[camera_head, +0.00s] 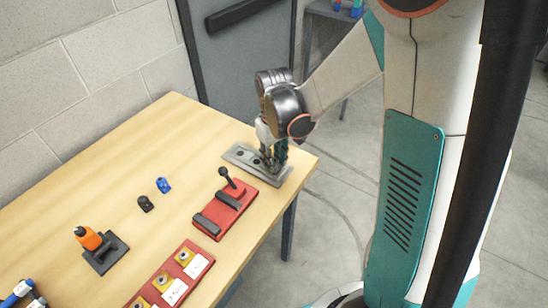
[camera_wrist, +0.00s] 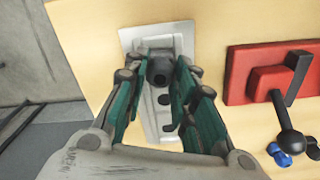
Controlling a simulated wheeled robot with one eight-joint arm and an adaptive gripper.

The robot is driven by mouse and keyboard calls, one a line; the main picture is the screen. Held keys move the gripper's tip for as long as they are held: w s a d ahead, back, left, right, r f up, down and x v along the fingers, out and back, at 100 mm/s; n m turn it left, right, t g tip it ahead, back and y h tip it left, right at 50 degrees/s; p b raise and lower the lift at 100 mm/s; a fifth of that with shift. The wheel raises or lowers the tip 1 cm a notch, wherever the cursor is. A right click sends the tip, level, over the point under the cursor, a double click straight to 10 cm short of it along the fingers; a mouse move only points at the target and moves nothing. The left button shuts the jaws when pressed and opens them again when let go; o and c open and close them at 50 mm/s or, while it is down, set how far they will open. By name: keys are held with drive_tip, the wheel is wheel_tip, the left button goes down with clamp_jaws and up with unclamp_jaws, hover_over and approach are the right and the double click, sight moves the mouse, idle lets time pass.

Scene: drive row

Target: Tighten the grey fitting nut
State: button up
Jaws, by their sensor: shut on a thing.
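A light grey plate (camera_head: 240,155) lies near the far right corner of the table, and it also shows in the wrist view (camera_wrist: 130,38). A raised grey bar with dark round spots runs along it. My gripper (camera_head: 271,160) points down at this plate. In the wrist view its teal-sided fingers (camera_wrist: 160,60) are closed around a dark grey round piece, which appears to be the fitting nut (camera_wrist: 160,72). The fingers hide much of the nut, so its exact seating and turn angle cannot be told.
A red fixture (camera_head: 226,210) with a black ball-ended lever stands close beside the plate. A red tray (camera_head: 172,284) with yellow pieces, an orange-topped tool (camera_head: 88,238) on a dark base, and small black (camera_head: 145,203) and blue (camera_head: 163,185) parts lie farther left.

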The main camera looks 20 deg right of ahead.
drive_tip(key=shift+m, duration=0.8)
drive_tip(key=o, duration=1.1)
wheel_tip(320, 180, up, 12)
drive_tip(key=shift+s, duration=0.1)
drive_tip(key=s+r+t, duration=0.2)
drive_tip(key=s+t, duration=0.1)
drive_tip(key=s, duration=0.4)
drive_tip(key=s+r+m+t, duration=0.1)
drive_tip(key=s+r+t, duration=0.2)
drive_tip(key=s, duration=0.4)
drive_tip(key=shift+s+r+m+t, duration=0.2)
drive_tip(key=shift+s+m+t, duration=0.15)
drive_tip(key=shift+t, duration=0.25)
